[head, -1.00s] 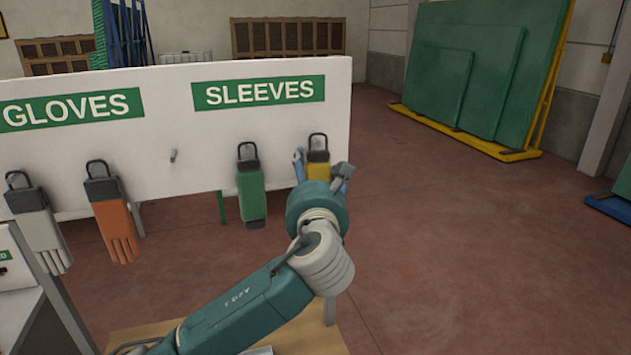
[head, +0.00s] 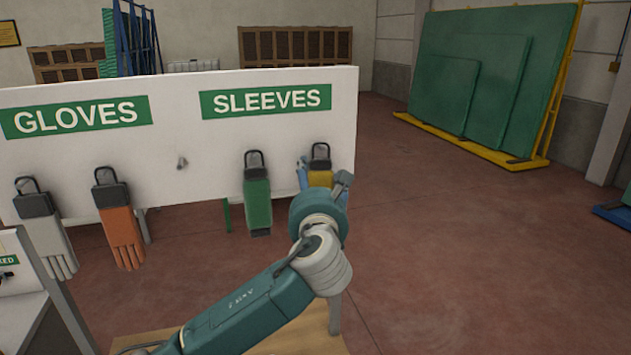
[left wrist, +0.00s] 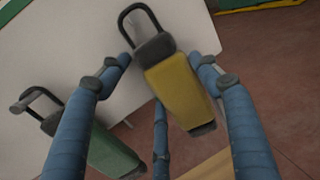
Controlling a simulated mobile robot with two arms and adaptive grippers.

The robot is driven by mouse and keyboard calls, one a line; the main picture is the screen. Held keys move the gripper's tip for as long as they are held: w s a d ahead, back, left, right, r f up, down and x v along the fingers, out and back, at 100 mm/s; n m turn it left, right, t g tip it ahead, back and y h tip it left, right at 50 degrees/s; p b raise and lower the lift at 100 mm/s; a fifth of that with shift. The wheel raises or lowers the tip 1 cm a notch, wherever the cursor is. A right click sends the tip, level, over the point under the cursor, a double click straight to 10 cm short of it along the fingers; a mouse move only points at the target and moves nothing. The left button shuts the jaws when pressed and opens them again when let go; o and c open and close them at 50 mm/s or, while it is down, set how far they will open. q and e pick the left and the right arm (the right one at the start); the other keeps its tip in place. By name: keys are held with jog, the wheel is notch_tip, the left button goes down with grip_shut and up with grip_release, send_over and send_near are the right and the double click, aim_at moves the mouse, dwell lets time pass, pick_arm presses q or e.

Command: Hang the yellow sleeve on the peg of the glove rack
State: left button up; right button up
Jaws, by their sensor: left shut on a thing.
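The yellow sleeve (head: 320,179) hangs upright by the right end of the white glove rack (head: 215,135), below the SLEEVES sign. My left gripper (head: 323,172) is shut on it, and my arm hides its lower part. In the left wrist view, the fingers of my left gripper (left wrist: 161,62) flank the upper part of the yellow sleeve (left wrist: 178,90), by its dark clip. Its black loop is in front of the board; no peg shows inside it, and I cannot tell whether it is on one. My right gripper is not in view.
A green sleeve (head: 258,204) hangs just left of the yellow one. An orange glove (head: 122,237) and a grey glove (head: 50,240) hang farther left. A bare peg (head: 182,163) sticks out mid-board. The floor right of the rack is clear.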

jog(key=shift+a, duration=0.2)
pick_arm(q)
jog(key=o, duration=1.2)
jog(key=shift+o, duration=0.2)
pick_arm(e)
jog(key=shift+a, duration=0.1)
